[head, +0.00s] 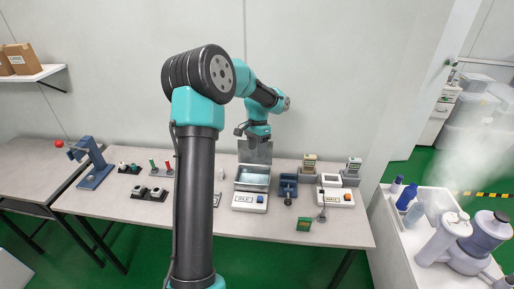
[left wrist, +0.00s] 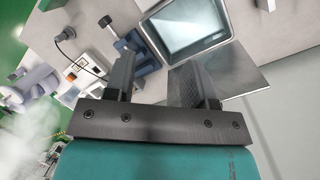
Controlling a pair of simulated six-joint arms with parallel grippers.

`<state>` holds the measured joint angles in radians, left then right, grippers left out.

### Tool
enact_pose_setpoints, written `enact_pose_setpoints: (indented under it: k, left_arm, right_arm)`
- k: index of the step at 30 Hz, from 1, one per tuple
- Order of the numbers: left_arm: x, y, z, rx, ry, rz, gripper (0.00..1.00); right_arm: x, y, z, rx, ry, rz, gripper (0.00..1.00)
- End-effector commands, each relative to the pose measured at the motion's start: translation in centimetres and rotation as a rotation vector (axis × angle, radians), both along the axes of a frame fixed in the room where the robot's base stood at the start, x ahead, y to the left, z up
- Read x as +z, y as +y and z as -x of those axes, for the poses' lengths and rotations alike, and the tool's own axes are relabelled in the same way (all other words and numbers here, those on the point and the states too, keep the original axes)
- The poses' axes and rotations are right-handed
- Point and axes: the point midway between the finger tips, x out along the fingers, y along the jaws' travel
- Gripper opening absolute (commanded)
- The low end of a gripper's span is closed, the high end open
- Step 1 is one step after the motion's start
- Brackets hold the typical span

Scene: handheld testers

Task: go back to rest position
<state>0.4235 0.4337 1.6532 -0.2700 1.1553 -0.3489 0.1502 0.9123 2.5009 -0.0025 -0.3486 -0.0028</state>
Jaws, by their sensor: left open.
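My left gripper (head: 257,140) hangs above the back of a white tester with an open box (head: 250,201), close to its raised grey lid (head: 256,153). I cannot tell in the head view whether they touch. In the left wrist view my left gripper (left wrist: 158,64) has its two fingers apart with nothing between them. The tester's pale open chamber (left wrist: 185,25) lies beyond the fingers, and the grey lid panel (left wrist: 238,76) is partly behind the right-hand finger. My right gripper shows in neither view.
Right of the tester are a blue fixture (head: 288,187), a second white tester (head: 337,197) with a cabled probe and a green card (head: 304,225). A blue lever press (head: 94,162) stands at the left. The table's front left (head: 110,204) is clear.

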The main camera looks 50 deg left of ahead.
Motion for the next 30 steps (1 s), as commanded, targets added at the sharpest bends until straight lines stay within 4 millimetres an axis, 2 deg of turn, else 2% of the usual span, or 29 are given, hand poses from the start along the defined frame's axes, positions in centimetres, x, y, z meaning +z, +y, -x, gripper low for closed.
enact_pose_setpoints:
  k: [17, 20, 23, 26, 29, 30]
  left_arm:
    - [0.0, -0.4, 0.3, 0.0, 0.0, 0.0, 0.5]
    - [-0.4, -1.0, 0.0, -0.009, -0.006, 0.007, 0.5]
    - [-1.5, -2.9, -0.9, -0.036, -0.024, 0.028, 0.5]
    - [-3.4, -6.3, -2.2, -0.08, -0.06, 0.063, 0.5]
    - [-5.9, -11.1, -3.6, -0.134, -0.108, 0.11, 0.5]
    - [-7.0, -13.2, -4.0, -0.157, -0.127, 0.129, 0.5]
  right_arm:
    - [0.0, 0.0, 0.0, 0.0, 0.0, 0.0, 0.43]
    - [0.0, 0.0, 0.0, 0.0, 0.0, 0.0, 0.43]
    - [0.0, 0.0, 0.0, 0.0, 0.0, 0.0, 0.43]
    - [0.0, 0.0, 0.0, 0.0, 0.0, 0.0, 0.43]
    - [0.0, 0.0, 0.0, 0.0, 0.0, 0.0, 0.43]
    - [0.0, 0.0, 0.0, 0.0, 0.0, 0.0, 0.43]
